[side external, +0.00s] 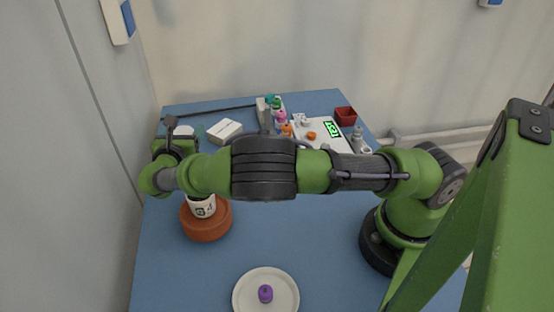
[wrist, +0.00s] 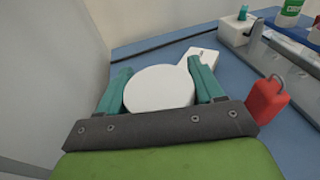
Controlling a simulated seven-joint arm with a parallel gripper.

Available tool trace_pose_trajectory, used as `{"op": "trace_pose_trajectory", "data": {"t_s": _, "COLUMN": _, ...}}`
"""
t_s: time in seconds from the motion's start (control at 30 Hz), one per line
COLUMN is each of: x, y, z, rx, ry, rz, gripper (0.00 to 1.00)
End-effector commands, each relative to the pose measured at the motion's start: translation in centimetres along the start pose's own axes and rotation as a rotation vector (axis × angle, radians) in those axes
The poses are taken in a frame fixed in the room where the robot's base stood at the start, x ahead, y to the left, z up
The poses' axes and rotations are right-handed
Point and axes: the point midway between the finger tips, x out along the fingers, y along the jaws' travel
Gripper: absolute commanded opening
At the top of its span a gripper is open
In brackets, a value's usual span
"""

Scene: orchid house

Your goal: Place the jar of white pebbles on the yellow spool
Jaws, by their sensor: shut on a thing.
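My gripper (wrist: 165,86) has its two teal fingers on either side of a white round-topped thing (wrist: 158,90) in the wrist view. It is shut on this thing. In the side view a bit of the white top (side external: 184,130) shows beyond my wrist, and the arm hides the rest. I see only a plain white disc from above, so I cannot tell whether it is the jar of white pebbles. I cannot make out a yellow spool in either view; my arm covers part of the table.
A white printed cup (side external: 202,207) stands on a terracotta base (side external: 207,228) below my wrist. A white box (side external: 224,131), several bottles (side external: 281,118) and a red container (side external: 345,116) are at the back. A red tag-like object (wrist: 268,98) is right of my gripper. A plate (side external: 243,293) holds a purple item.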

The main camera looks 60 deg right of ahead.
Motion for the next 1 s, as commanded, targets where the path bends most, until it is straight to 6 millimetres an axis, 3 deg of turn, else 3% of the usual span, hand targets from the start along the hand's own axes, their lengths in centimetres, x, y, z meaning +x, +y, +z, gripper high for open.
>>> {"op": "trace_pose_trajectory", "data": {"t_s": 0.03, "x": 0.0, "y": 0.0, "z": -0.1, "rx": 0.000, "ry": 0.000, "rz": 0.000, "gripper": 0.70}}
{"op": "trace_pose_trajectory", "data": {"t_s": 0.2, "x": 0.0, "y": 0.0, "z": -0.1, "rx": 0.000, "ry": 0.000, "rz": 0.000, "gripper": 0.92}}
{"op": "trace_pose_trajectory", "data": {"t_s": 0.53, "x": -0.2, "y": 0.0, "z": 0.3, "rx": 0.000, "ry": 0.000, "rz": 0.001, "gripper": 0.92}}
{"op": "trace_pose_trajectory", "data": {"t_s": 0.67, "x": -2.0, "y": 0.1, "z": 0.2, "rx": 0.001, "ry": 0.001, "rz": 0.004, "gripper": 0.92}}
{"op": "trace_pose_trajectory", "data": {"t_s": 1.0, "x": -9.1, "y": 0.0, "z": 0.2, "rx": 0.002, "ry": 0.005, "rz": 0.001, "gripper": 0.92}}
